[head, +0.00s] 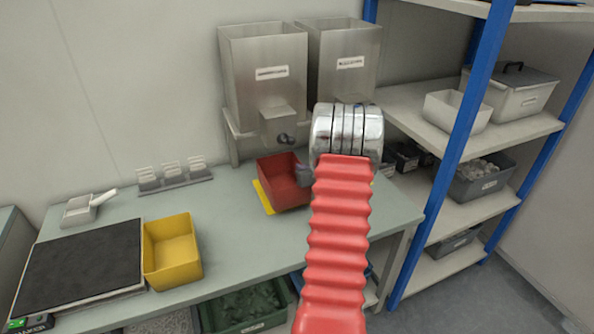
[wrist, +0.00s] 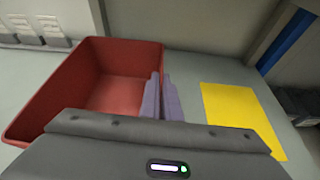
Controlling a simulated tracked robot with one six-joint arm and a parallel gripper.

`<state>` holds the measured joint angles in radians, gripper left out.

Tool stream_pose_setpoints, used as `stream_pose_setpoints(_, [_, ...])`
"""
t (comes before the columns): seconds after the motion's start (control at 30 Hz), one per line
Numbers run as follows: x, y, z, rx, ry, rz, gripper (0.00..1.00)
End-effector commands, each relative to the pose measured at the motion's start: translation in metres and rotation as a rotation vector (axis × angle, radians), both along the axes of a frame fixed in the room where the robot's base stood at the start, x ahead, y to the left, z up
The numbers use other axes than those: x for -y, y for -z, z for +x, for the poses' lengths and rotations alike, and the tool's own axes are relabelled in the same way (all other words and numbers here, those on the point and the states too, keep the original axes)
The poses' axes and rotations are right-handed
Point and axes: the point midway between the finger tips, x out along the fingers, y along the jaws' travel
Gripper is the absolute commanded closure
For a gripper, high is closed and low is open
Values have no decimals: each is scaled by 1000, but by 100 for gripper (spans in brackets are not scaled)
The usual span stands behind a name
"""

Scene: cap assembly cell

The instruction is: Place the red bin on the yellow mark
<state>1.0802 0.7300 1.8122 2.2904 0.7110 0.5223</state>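The red bin (head: 283,182) is at the back of the bench in the head view, below the left hopper, and looks empty. It fills the left of the wrist view (wrist: 112,92). My gripper (head: 304,175) is shut on the bin's right wall, with its purple-grey fingers (wrist: 161,97) on either side of it. A yellow mark (wrist: 240,112) lies bare to the right of the bin in the wrist view. In the head view, yellow (head: 262,197) also shows at the bin's left edge, partly covered by it. I cannot tell whether the bin is lifted.
Two metal hoppers (head: 264,75) stand above the bench, close behind the bin. A yellow bin (head: 172,251) and a dark mat (head: 82,267) are at the left. A blue-post shelf (head: 462,140) stands right of the bench. The bench's middle is clear.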

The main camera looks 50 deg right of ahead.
Motion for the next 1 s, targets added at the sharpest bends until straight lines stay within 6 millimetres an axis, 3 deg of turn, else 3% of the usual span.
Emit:
stream_pose_setpoints(0.1, [10,0,19,1,-1,-2,100])
stream_pose_setpoints(0.3, [20,0,36,1,0,0,100])
stream_pose_setpoints(0.67, [20,1,38,2,0,1,100])
stream_pose_setpoints(1.0, [20,34,38,0,-2,1,100])
